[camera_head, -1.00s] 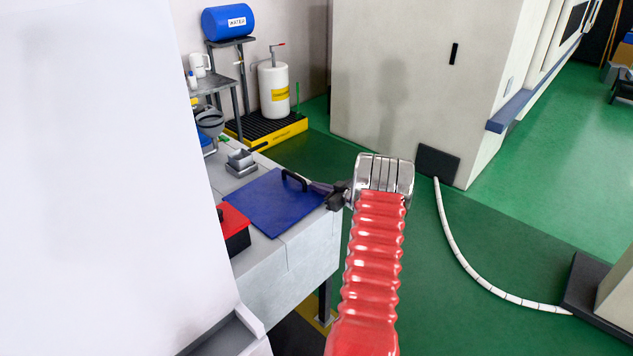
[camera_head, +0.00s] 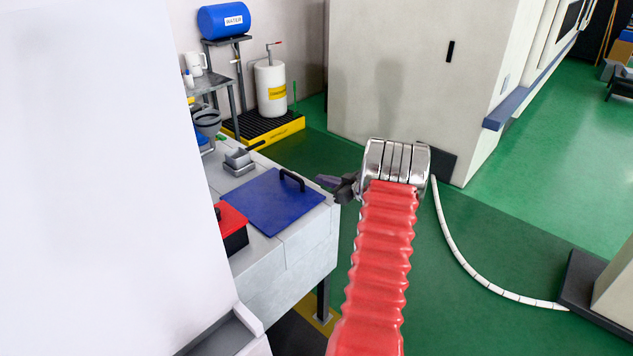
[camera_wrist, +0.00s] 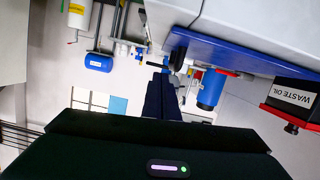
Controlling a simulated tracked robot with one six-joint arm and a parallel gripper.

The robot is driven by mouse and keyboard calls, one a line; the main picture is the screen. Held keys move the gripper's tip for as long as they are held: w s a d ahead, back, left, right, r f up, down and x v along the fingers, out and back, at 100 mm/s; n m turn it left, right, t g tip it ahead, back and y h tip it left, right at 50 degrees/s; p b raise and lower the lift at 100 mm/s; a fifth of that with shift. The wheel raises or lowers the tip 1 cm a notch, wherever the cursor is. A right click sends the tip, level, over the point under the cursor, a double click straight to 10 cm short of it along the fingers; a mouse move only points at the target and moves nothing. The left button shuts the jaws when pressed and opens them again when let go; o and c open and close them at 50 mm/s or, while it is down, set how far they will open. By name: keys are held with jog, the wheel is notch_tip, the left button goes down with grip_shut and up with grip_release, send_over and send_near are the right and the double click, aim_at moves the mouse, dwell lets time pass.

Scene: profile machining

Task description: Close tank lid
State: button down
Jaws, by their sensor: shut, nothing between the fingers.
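The blue tank lid (camera_head: 268,202) lies flat on top of the grey-white tank (camera_head: 290,255), with its black handle (camera_head: 292,180) near the far right edge. In the wrist view, which is upside down, the lid (camera_wrist: 235,52) shows edge-on with its handle (camera_wrist: 178,59) projecting. My gripper (camera_head: 322,181) is shut and empty, just right of the handle with a small gap. Its dark fingers (camera_wrist: 160,85) also show in the wrist view. Any gap under the lid is hard to tell.
A black waste oil box with a red top (camera_head: 233,228) stands left of the lid. A grey metal block (camera_head: 239,163) sits behind it. A white drum (camera_head: 271,88) stands on a yellow pallet (camera_head: 262,130) farther back.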

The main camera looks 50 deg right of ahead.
jog(key=v, duration=0.5)
jog(key=shift+s, duration=0.4)
